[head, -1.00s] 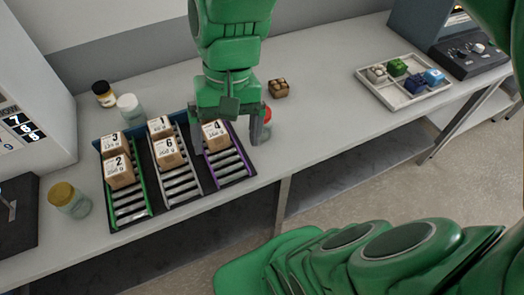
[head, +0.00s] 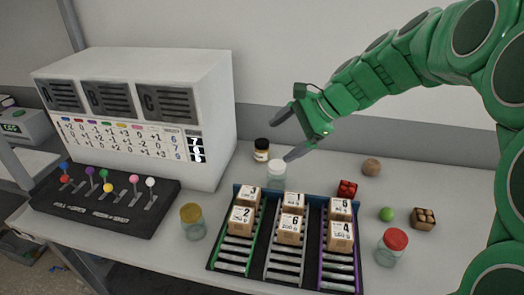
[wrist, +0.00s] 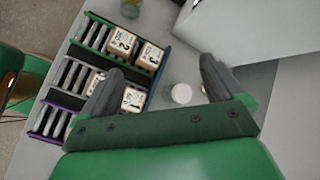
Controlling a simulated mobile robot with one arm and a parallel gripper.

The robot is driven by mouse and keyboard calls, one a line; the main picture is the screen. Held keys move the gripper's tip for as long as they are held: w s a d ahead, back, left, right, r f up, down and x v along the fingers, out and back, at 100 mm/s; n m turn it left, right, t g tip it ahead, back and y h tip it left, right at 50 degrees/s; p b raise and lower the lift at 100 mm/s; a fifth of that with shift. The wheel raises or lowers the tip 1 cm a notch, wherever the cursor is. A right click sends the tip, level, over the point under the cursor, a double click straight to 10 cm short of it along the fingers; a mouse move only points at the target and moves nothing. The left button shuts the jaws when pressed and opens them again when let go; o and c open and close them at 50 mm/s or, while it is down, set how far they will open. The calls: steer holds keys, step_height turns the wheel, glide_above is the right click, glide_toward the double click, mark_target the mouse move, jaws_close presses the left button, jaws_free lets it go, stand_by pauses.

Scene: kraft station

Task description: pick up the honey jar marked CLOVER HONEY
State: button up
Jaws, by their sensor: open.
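A small jar with a black lid, dark contents and a pale label (head: 261,150) stands at the back of the bench, near the white cabinet. Its label is too small to read; it is the only jar with visible dark contents. I cannot make it out in the wrist view. My gripper (head: 283,138) is open and empty, raised above the bench just right of this jar, its fingers pointing left and down. In the wrist view my gripper (wrist: 162,66) shows its two fingers apart, with a white-lidded jar (wrist: 181,94) below between them.
The white-lidded clear jar (head: 277,173) stands in front of the dark jar. A rack (head: 210,265) of numbered boxes is nearer. A yellow-lidded jar (head: 193,221) is left, a red-lidded jar (head: 392,246) right. The white cabinet (head: 215,100) and lever panel (head: 100,210) bound the left.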

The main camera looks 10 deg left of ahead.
mark_target(262, 151)
steer(key=w+a+f+m+t+y, duration=0.2)
steer(key=w+m, duration=0.4)
steer(key=w, duration=0.7)
steer(key=w+a+f+m+t+y, duration=0.25)
steer(key=w+m, duration=0.25)
steer(key=w, duration=0.8)
step_height(262, 151, down, 20)
steer(key=shift+s+a+r, duration=0.15)
steer(key=shift+a+f, duration=0.3)
steer(key=shift+a, duration=0.15)
steer(key=shift+x, duration=3.45)
steer(key=shift+r, duration=0.1)
steer(key=c, duration=1.3)
